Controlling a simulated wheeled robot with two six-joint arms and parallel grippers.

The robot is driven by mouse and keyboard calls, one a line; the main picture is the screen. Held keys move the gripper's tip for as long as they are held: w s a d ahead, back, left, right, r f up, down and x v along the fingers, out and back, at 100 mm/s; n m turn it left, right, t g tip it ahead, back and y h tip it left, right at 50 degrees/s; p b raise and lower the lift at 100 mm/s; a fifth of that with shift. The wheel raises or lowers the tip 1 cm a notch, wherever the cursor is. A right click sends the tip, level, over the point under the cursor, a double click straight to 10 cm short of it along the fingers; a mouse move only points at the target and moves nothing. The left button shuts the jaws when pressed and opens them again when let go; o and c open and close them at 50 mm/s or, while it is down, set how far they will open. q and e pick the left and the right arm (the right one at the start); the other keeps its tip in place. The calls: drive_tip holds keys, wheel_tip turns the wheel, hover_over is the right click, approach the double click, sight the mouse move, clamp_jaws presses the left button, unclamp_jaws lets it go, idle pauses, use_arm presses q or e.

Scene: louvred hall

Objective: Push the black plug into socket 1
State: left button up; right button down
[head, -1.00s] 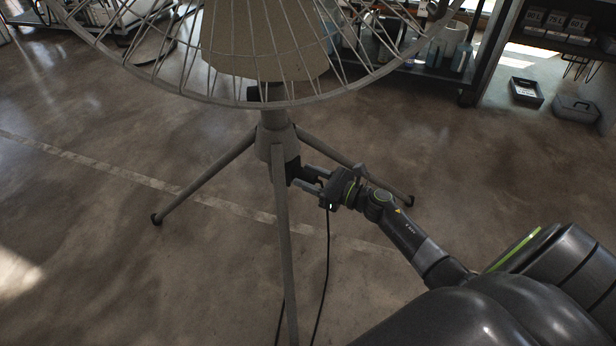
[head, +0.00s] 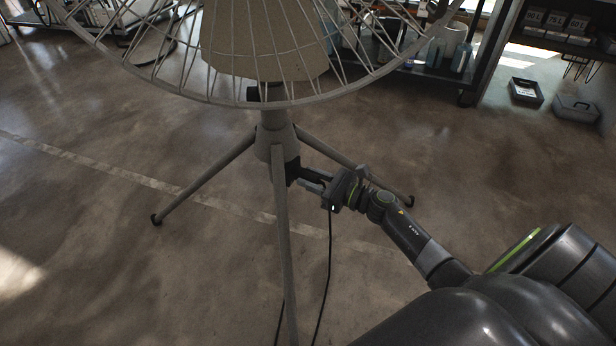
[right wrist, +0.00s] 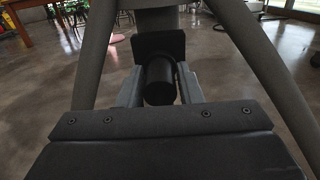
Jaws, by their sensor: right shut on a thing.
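The black plug (right wrist: 158,80) shows in the right wrist view as a dark cylinder between the two grey fingers of my right gripper (right wrist: 160,88). My right gripper (head: 312,181) is shut on it, beside the tripod's centre post. A black socket box (head: 292,171) is fixed low on the post. In the right wrist view its dark flat plate (right wrist: 160,45) stands straight behind the plug. The plug's front end is hidden, so I cannot tell whether it touches or enters a socket. No socket number is readable. My left gripper is not in view.
The grey tripod (head: 280,240) spreads its legs over the floor, under a wire-ribbed dish (head: 200,95). A black cable (head: 328,260) hangs below my right gripper. A shelf rack (head: 480,60), a tray (head: 526,91) and a grey box (head: 575,108) stand back right.

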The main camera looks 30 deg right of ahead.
sight(318, 181)
drive_tip(key=b+v, duration=0.1)
drive_tip(key=v, duration=0.4)
drive_tip(key=shift+s+d+f+b, duration=0.1)
drive_tip(key=shift+b, duration=0.2)
drive_tip(key=shift+s+d, duration=0.25)
drive_tip(key=shift+s, duration=0.15)
